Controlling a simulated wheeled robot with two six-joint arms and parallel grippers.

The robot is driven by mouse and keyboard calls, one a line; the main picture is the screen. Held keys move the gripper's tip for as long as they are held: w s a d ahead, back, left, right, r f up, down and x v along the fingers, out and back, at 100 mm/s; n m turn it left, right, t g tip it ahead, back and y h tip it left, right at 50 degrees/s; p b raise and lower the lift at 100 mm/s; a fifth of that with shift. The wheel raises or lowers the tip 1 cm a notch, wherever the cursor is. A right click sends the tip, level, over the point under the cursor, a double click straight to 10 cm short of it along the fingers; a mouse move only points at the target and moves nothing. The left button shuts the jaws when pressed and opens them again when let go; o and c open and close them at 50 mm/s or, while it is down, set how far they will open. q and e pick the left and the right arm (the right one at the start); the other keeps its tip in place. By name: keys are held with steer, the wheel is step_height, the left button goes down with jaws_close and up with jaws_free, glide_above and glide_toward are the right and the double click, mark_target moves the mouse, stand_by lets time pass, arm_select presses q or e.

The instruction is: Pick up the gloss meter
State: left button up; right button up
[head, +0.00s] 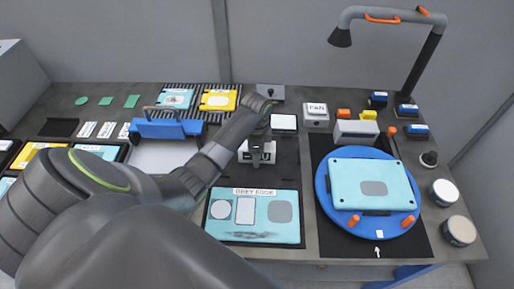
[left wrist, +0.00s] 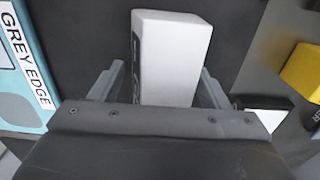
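A white box-shaped device, which I take to be the gloss meter (left wrist: 172,60), stands between the two fingers of my left gripper (left wrist: 160,80) in the left wrist view. It has dark markings on its left side. A gap shows between the left finger and the device; the right finger is very close to it. The left gripper looks open around it. In the head view the left gripper (head: 257,158) reaches down over the device (head: 244,156), mostly hiding it, just behind the teal GREY EDGE panel (head: 255,233). My right gripper is not in view.
A blue turntable (head: 325,205) holding a teal panel (head: 372,172) is to the right. A white-topped block (head: 284,122) and a FAN box (head: 315,112) stand behind the gripper. A lamp (head: 430,60) arches at the back right.

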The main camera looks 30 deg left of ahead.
arm_select(q)
steer(key=c, duration=1)
steer(key=shift+r, duration=0.1)
